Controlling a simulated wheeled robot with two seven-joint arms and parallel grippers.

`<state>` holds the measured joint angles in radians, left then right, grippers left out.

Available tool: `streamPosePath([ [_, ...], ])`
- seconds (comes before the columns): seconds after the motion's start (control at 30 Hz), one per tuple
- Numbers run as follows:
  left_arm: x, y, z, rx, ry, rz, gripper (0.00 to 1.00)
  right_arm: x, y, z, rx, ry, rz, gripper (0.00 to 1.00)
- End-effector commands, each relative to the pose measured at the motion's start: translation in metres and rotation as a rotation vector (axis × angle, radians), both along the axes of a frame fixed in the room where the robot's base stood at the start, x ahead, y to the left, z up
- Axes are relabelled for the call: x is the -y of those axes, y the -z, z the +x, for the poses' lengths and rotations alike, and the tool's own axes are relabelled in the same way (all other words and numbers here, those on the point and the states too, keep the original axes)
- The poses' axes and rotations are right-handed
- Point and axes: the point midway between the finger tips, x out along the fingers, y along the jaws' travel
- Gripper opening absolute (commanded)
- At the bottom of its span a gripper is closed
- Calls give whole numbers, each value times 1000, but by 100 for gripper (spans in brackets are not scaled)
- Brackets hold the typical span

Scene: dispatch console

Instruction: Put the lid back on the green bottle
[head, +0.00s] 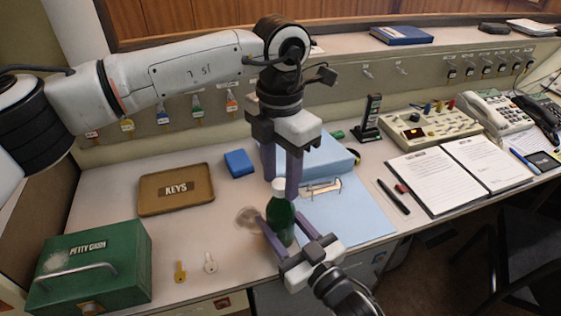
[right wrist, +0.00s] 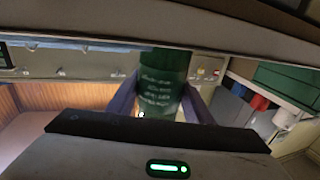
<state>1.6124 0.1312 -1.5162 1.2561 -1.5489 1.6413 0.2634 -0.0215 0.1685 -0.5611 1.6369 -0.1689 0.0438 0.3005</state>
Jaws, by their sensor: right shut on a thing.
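The green bottle (head: 281,222) stands upright near the front of the desk. My right gripper (head: 284,228) is shut on its body, with one finger on each side. The right wrist view shows the green bottle (right wrist: 161,86) with white lettering between the two fingers. The white lid (head: 279,187) shows at the top of the bottle, in line with its neck; whether it is seated I cannot tell. My left gripper (head: 281,188) points down from above, its fingertips on either side of the lid. Whether they touch it is unclear.
The brown KEYS tray (head: 176,208), a blue box (head: 239,163) and the green petty cash box (head: 92,266) are on the left. A blue clipboard (head: 350,219) is right of the bottle, with an open binder (head: 470,166) beyond.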

Motion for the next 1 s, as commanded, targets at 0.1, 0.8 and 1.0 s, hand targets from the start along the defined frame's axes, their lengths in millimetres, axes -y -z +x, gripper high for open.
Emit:
streamPosePath([
  [0.1,0,3,0,0,0,0,40,0,0,0,-1,0,-1,0],
  [0.8,0,2,0,0,1,0,26,0,0,0,-1,0,-1,0],
  [1.0,0,2,0,0,1,0,46,0,0,0,-1,0,-1,0],
])
